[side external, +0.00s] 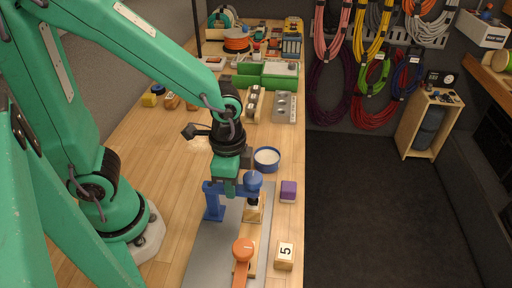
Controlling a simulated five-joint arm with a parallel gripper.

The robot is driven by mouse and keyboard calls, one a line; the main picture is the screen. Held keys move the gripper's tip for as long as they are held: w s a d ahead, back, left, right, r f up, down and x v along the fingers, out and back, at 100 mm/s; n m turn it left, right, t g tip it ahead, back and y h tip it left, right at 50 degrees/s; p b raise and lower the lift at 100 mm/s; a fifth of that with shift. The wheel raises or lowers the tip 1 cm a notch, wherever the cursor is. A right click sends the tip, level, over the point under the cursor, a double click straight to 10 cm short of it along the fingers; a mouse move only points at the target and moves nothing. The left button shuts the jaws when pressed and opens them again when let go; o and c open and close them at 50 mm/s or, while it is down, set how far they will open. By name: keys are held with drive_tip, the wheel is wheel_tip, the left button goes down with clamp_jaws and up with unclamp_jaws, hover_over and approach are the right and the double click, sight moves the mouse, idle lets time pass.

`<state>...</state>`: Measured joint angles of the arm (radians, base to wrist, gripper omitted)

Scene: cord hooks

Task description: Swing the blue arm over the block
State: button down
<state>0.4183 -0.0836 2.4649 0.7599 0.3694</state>
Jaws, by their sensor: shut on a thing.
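The blue arm (210,187) has an upright post at the left and a bar running right, with a round blue knob (253,179) near its right end. My gripper (227,186) points down and is shut on the blue arm's bar, between post and knob; its fingers hide part of the bar. Below the knob is a wooden block (253,213) with a dark and white piece on top; whether they touch is unclear. An orange arm (243,250) with a round knob lies nearer the front.
A purple block (288,190) and a blue bowl (266,160) are close at the right. A wooden block marked 5 (285,254) stands at the table's right edge. A grey plate (205,265) lies beneath. Green holders (267,74) stand farther back.

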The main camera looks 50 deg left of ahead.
idle(0.4)
drive_tip(key=c, duration=1.2)
unclamp_jaws()
drive_tip(key=shift+c, duration=0.2)
drive_tip(key=shift+r, duration=0.1)
drive_tip(key=shift+r, duration=3.85)
drive_tip(key=s+a+r+n+t, duration=0.1)
drive_tip(key=a+r+n+t, duration=0.4)
drive_tip(key=a+n, duration=0.4)
drive_tip(key=shift+a+r+t, duration=0.3)
drive_tip(key=shift+a+r, duration=0.4)
drive_tip(key=shift+r, duration=0.1)
